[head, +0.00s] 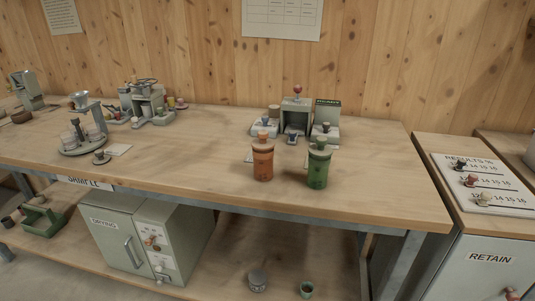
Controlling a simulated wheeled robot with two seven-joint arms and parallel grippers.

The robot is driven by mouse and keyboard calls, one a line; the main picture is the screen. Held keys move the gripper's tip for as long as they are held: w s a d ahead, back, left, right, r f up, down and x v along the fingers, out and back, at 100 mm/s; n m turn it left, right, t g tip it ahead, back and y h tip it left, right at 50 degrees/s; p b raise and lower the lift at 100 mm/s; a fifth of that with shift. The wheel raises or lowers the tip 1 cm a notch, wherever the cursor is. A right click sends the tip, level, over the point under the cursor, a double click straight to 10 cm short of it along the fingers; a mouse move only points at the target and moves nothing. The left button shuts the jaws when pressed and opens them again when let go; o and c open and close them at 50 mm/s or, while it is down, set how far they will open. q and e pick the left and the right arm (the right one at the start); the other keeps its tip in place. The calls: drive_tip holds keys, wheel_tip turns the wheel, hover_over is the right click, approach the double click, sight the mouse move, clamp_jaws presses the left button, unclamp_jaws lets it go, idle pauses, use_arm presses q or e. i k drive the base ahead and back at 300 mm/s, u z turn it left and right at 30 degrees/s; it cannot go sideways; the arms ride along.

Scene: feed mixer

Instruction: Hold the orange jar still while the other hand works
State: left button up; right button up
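The orange jar (263,162) stands upright on the wooden bench, right of the middle. Neither of my grippers shows in the head view, and nothing touches the orange jar.
Behind the jars stands a grey device with a red knob (297,91), with small stations on both sides. The bench (200,165) between tray and jars is clear. A side cabinet (480,262) stands at the right.

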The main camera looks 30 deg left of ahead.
sight(263, 160)
drive_tip(key=z, duration=2.9)
drive_tip(key=k, duration=1.9)
drive_tip(key=u, duration=2.1)
